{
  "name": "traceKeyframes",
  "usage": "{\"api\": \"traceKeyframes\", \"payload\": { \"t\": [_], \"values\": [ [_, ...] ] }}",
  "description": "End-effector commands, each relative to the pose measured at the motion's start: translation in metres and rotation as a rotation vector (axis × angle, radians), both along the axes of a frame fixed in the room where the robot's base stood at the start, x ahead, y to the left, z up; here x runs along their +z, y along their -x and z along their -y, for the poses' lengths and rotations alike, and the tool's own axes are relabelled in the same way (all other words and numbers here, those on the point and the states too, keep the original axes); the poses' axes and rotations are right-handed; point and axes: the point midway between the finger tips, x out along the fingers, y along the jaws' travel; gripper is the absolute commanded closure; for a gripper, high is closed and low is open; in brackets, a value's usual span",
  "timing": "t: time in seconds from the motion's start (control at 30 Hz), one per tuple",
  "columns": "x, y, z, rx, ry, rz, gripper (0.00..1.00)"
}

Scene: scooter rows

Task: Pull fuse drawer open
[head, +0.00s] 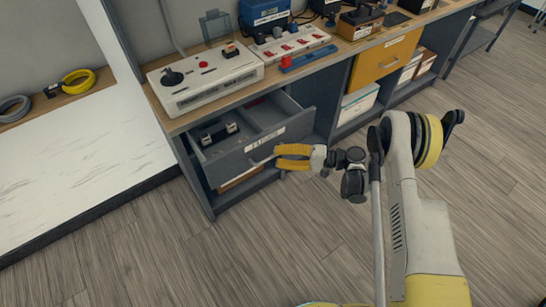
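The fuse drawer (237,156) is a grey drawer in the left part of the workbench, and it stands pulled out, with its inside showing. Its front bears a white label (265,139) and a thin handle (259,161). My gripper (278,157), with yellow fingers, is at the right end of the handle, in front of the drawer face. A narrow gap shows between the fingers; whether they press on the handle is too small to tell. A dark fuse-like part (219,133) lies in the drawer's left compartment.
A white control box (205,78) and a power strip (291,45) stand on the bench top above the drawer. A yellow drawer (386,57) to the right is closed. A white-topped surface (75,160) is at left. The wooden floor in front is clear.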

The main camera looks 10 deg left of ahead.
Motion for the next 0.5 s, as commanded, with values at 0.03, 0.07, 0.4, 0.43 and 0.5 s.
{"api": "traceKeyframes", "payload": {
  "t": [0.03, 0.07, 0.4, 0.43, 0.5],
  "values": [
    [-0.002, 0.001, -0.008, 0.002, 0.001, 0.0, 0.67],
    [-0.003, 0.001, -0.011, 0.002, 0.001, 0.0, 0.67],
    [-0.003, 0.002, -0.024, 0.0, 0.001, 0.0, 0.67],
    [-0.003, 0.002, -0.024, 0.0, 0.001, 0.0, 0.67],
    [-0.003, 0.002, -0.024, 0.0, 0.001, 0.0, 0.67]
  ]
}}
